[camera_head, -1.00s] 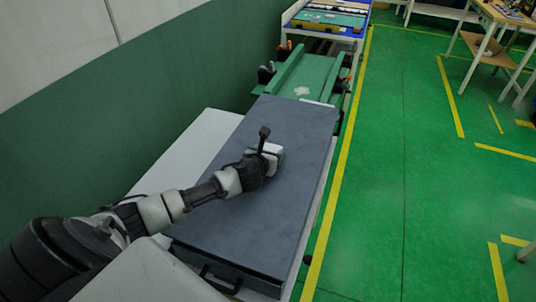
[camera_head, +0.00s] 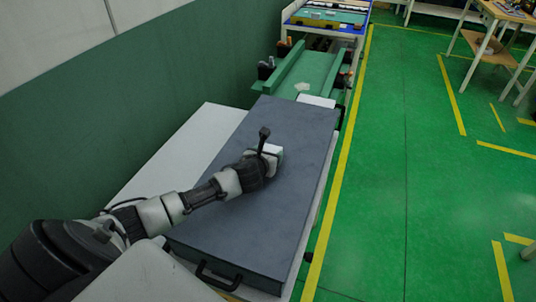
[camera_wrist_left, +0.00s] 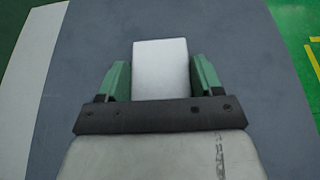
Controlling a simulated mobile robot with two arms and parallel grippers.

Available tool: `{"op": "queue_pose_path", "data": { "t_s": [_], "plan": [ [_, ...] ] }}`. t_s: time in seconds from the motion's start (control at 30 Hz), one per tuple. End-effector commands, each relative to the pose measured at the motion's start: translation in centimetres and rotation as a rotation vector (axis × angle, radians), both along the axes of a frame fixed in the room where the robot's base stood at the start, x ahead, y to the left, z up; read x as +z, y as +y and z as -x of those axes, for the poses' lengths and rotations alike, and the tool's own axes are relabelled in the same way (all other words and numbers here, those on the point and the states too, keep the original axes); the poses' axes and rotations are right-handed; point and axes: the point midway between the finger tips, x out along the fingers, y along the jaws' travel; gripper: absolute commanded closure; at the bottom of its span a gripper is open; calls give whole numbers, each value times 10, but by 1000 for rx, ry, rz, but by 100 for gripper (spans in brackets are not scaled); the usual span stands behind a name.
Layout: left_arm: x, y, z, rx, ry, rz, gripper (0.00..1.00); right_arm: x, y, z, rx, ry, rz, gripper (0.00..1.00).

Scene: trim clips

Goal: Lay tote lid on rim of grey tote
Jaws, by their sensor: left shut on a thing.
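The tote lid (camera_head: 255,195) is a large flat dark-grey slab with a white block handle (camera_wrist_left: 161,68) on top. My left gripper (camera_head: 268,165) is shut on this handle, with its green fingers on either side in the left wrist view. The grey tote (camera_head: 240,282) lies under the lid, mostly hidden by it. A black tote handle (camera_head: 216,276) shows at the near end. The lid looks level and roughly lined up over the tote. I cannot tell whether it touches the rim all round. My right gripper is out of view.
A white tabletop (camera_head: 185,150) extends left of the tote, beside a green and white wall (camera_head: 90,120). A green fixture (camera_head: 305,75) stands beyond the far end. Open green floor (camera_head: 400,200) with yellow lines lies to the right.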

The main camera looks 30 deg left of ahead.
Motion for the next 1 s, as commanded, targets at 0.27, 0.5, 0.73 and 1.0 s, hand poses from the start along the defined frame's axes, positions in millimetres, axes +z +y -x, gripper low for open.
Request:
{"op": "queue_pose_path", "data": {
  "t_s": [0.27, 0.5, 0.73, 1.0],
  "plan": [
    [-5, 0, -1, -1, -2, 1, 67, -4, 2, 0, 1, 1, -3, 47],
    [-10, 0, -1, -1, -2, 0, 67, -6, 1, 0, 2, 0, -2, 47],
    [-15, 0, -1, 0, -2, -1, 67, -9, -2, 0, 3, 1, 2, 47],
    [-15, 0, 0, 0, -1, 0, 4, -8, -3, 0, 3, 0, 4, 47]
  ]
}}
